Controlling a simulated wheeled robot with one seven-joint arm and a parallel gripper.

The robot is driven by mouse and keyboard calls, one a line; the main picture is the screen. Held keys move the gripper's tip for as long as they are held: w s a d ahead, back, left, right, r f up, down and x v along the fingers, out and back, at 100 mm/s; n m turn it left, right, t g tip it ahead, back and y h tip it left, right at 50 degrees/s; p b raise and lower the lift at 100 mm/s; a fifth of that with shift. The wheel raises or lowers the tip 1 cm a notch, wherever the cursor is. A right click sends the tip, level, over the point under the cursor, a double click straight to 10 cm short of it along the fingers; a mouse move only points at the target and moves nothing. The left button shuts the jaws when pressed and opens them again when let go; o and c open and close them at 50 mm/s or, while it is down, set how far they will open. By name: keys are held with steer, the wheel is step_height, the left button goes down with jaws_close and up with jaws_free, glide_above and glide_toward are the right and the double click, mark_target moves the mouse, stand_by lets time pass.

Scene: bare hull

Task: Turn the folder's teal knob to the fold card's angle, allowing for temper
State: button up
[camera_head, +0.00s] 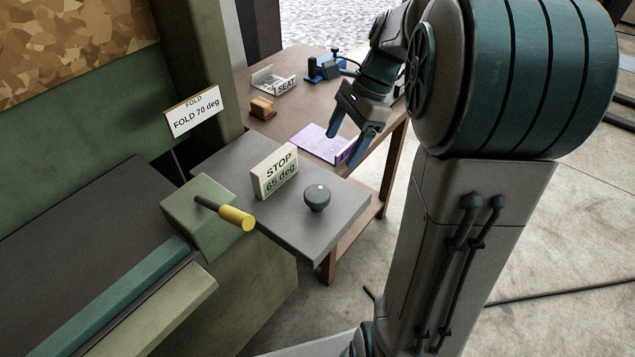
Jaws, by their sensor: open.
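The teal knob (317,196) stands on the folder's grey side plate (335,222), with a small pale mark on its top. Behind it to the left, a block sign (275,171) reads "STOP 65 deg". The fold card (194,111) on the folder reads "FOLD 70 deg". A yellow-handled crank (235,217) sticks out of the folder's green end block (198,212). My gripper (350,147) is open and empty, pointing down, above and to the right of the knob and apart from it.
A brown table (290,122) stands behind, bearing a purple sheet (322,143), a tray labelled "SEAT" (273,83), a small wooden block (263,107) and a blue device (323,69). The space right above the knob is clear.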

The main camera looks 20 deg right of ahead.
mark_target(318, 193)
steer(key=x, duration=1.3)
steer(key=shift+s+a+f, duration=0.1)
steer(key=shift+f, duration=0.2)
steer(key=c, duration=1)
